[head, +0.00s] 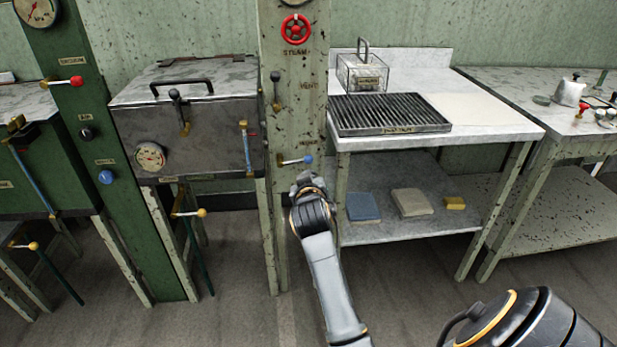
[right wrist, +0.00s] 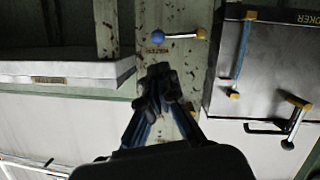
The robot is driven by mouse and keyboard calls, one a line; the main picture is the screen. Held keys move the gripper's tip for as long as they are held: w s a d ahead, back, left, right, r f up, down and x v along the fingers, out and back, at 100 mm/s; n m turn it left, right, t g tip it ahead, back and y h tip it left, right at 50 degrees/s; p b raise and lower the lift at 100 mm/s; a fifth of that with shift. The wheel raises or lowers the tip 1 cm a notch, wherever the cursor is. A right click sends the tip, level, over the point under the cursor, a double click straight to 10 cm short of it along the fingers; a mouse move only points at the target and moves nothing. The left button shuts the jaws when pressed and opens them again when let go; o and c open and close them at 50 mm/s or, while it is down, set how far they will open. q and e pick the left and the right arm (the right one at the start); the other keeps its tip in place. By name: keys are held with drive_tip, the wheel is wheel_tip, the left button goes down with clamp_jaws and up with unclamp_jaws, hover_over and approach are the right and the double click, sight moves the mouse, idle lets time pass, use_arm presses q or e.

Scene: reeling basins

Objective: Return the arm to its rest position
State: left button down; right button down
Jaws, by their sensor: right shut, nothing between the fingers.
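My right arm comes in from the lower right of the head view and reaches forward to the speckled post (head: 293,80). My right gripper (right wrist: 160,88) shows in the right wrist view with its dark fingers together and nothing between them. In the head view the gripper is mostly hidden behind the wrist. Its tips appear near the blue-knobbed lever (head: 296,161) on the post. In the right wrist view this lever (right wrist: 178,35) is apart from the fingertips. My left gripper is in neither view.
A lidded grey cooker (head: 205,130) stands left of the post. A bench with a black grate (head: 388,114) and a wire basket (head: 362,75) stands to the right. Its lower shelf (head: 430,222) holds folded cloths and a yellow block. Open floor (head: 400,290) lies in front.

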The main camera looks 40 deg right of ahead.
idle(0.4)
